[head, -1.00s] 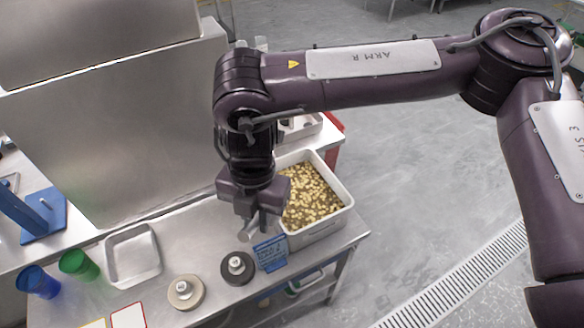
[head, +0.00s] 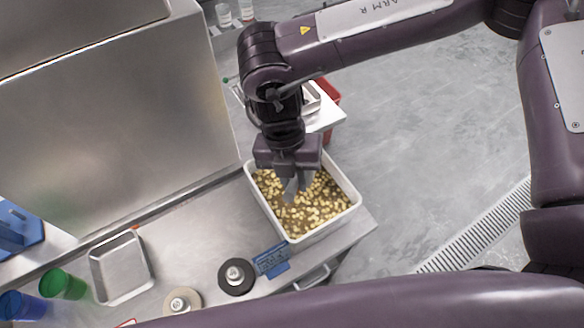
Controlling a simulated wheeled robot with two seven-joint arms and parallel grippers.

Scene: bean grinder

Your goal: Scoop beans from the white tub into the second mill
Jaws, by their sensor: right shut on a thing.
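The white tub (head: 351,207) stands at the right end of the steel counter, filled with pale and brown beans (head: 318,203). My right gripper (head: 290,168) is over the tub, pointing down. It is shut on a grey metal scoop (head: 292,188), whose lower end is at or in the beans; how deep I cannot tell. A black round disc with a metal knob (head: 236,275) and a tan one (head: 182,303) sit on the counter left of the tub. I cannot tell whether either is a mill. My left gripper is not in view.
A blue sign (head: 271,260) stands between the black disc and the tub. An empty metal tray (head: 121,266), green cup (head: 62,284) and blue cup (head: 22,306) are at left. A tall steel panel (head: 110,125) rises behind. A purple arm link of mine crosses the bottom.

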